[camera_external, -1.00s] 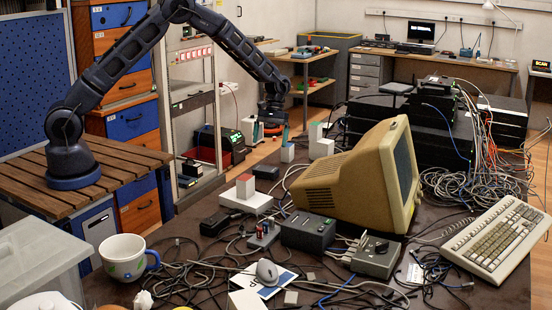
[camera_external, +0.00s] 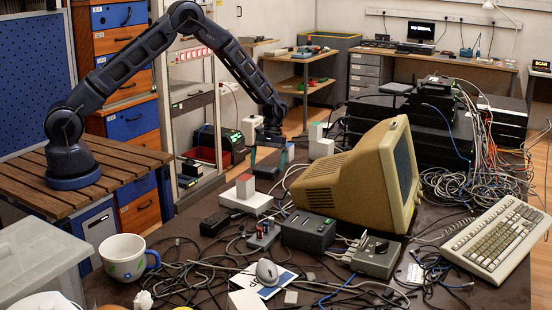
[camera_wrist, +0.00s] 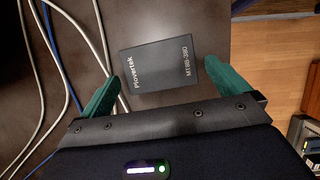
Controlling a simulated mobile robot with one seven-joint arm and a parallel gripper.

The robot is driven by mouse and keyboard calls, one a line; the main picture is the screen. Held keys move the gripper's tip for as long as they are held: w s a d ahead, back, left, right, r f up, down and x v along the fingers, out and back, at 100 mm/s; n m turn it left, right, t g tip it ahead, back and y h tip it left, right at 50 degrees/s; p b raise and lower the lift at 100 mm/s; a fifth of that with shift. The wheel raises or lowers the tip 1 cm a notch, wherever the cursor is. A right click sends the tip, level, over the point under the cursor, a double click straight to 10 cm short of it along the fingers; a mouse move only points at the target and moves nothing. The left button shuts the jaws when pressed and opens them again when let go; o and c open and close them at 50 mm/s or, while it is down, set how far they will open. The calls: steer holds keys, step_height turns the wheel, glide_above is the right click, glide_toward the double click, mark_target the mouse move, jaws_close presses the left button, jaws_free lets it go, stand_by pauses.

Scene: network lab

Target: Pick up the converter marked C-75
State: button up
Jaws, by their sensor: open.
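No marking C-75 is readable in either view. In the wrist view a flat black box (camera_wrist: 162,64) lies on the dark tabletop, lettered "Plovertek" and what looks like "MT9B-380". My gripper (camera_wrist: 164,73) is open, its green fingertips apart on either side of the near part of this box, with nothing held. Whether the fingers are level with the box or above it, I cannot tell. In the external view my gripper (camera_external: 271,158) hangs at the table's far left edge, over a small black box (camera_external: 266,172), which seems to be the same one.
Several cables (camera_wrist: 97,60) run left of the box in the wrist view. The table edge and wooden floor (camera_wrist: 272,70) are at right.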

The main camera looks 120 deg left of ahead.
steer(key=shift+x, duration=1.1)
steer(key=shift+c, duration=0.4)
steer(key=c, duration=1)
steer(key=shift+r, duration=0.1)
